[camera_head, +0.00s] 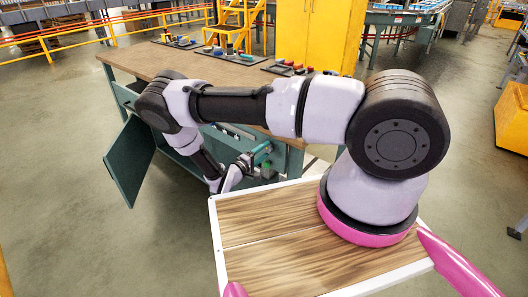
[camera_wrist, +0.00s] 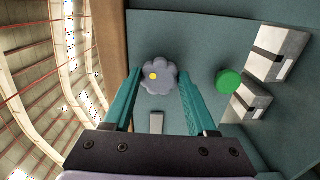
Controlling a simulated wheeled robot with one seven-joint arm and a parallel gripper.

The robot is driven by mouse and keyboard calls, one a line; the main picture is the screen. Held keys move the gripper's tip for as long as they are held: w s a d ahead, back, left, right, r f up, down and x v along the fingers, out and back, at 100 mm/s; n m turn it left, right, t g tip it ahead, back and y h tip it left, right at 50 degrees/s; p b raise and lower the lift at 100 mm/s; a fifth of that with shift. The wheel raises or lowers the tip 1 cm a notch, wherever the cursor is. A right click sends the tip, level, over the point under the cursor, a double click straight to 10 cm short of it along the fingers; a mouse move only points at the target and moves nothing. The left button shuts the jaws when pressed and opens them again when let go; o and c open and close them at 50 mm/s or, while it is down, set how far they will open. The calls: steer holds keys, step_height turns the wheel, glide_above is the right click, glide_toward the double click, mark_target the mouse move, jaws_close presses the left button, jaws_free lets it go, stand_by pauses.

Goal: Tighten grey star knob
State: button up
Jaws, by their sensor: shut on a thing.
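The grey star knob (camera_wrist: 160,81) has a lobed rim and a yellow dot at its centre. It sits on a teal panel (camera_wrist: 200,40) in the wrist view. My gripper (camera_wrist: 160,76) has its two teal fingers on either side of the knob and is shut on it. In the head view, my gripper (camera_head: 262,153) is at the front side of the workbench (camera_head: 160,58), below its wooden top. The knob cannot be made out there.
A green round knob (camera_wrist: 228,80) and grey blocks (camera_wrist: 280,52) are right of the star knob in the wrist view. A small grey tab (camera_wrist: 156,122) is between my fingers. In the head view, an open cabinet door (camera_head: 129,160) sticks out at the bench's left.

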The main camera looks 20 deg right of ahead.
steer(key=m, duration=0.5)
steer(key=shift+a+f, duration=0.2)
steer(key=m, duration=0.5)
stand_by(0.5)
steer(key=o, duration=1.4)
steer(key=shift+c, duration=0.2)
steer(key=v, duration=1)
steer(key=shift+s+a, duration=0.3)
steer(key=shift+r+m, duration=0.15)
steer(key=shift+m, duration=0.15)
